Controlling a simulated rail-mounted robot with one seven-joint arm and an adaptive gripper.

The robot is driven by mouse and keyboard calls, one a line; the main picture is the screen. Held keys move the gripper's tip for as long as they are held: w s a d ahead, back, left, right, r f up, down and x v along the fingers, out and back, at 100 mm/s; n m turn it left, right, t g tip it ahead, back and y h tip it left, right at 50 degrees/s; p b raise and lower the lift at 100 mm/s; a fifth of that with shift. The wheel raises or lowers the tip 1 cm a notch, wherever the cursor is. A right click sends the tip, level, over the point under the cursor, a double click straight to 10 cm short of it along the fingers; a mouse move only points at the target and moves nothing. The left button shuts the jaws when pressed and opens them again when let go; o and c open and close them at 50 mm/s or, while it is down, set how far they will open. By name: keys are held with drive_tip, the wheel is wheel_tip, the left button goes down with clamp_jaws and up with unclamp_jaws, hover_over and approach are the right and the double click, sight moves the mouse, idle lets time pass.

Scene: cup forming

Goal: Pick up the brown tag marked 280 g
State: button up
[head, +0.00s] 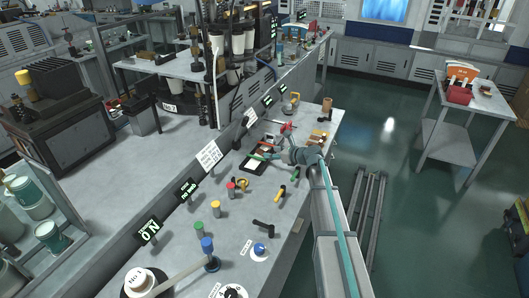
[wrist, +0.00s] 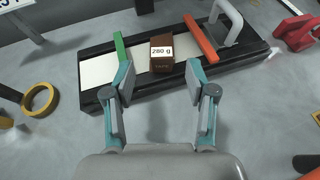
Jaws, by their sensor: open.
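The brown tag (wrist: 161,61) is a small brown block with a white label reading 280 g. In the wrist view it rests on the black tray (wrist: 92,98) with white surfaces, between a green bar and an orange bar. My gripper (wrist: 161,77) is open, its two teal and grey fingers apart on the near side of the tag, roughly centred on it. I cannot tell how high the fingers are above the tray. In the head view my gripper (head: 276,158) is over the bench by the black tray (head: 248,166); the tag cannot be made out there.
In the wrist view a green bar (wrist: 121,46) stands left of the tag and an orange bar (wrist: 201,39) right of it, with a grey handle (wrist: 229,22) beyond. A yellow ring (wrist: 39,100) lies left of the tray. A red object (wrist: 298,33) is at the right.

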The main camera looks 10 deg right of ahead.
sight(268, 151)
drive_tip(key=p+x, duration=0.1)
drive_tip(key=x, duration=0.2)
drive_tip(key=shift+w+a+f+p, duration=0.1)
drive_tip(key=shift+w+p, duration=0.2)
drive_tip(key=shift+w, duration=0.1)
drive_tip(key=shift+w+a+f, duration=0.2)
drive_tip(key=shift+a+f, duration=0.05)
drive_tip(key=c, duration=1)
